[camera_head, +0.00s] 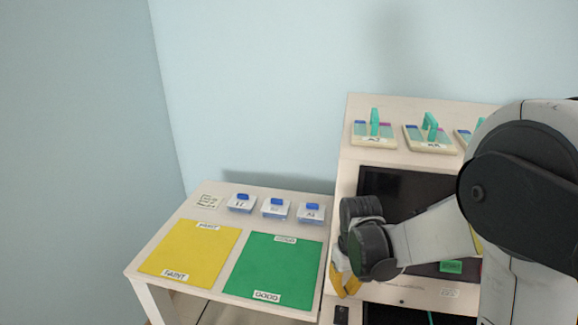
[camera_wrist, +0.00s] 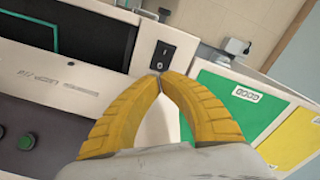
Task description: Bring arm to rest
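My gripper (camera_head: 345,285) hangs in front of the cabinet at the right edge of the low table in the head view. In the wrist view its two yellow fingers (camera_wrist: 158,76) curve in until their tips meet, with nothing visible between them. The fingertips appear just below a black rocker switch (camera_wrist: 165,54) on the machine's front; I cannot tell whether they touch it. In the head view my arm covers part of the cabinet and its dark screen (camera_head: 400,190).
The low table holds a yellow mat (camera_head: 190,250), a green mat marked GOOD (camera_head: 272,268) and three small blue-lidded boxes (camera_head: 275,208). Slide holders with teal handles (camera_head: 374,135) stand on the cabinet's upper shelf. Free space lies left of the table.

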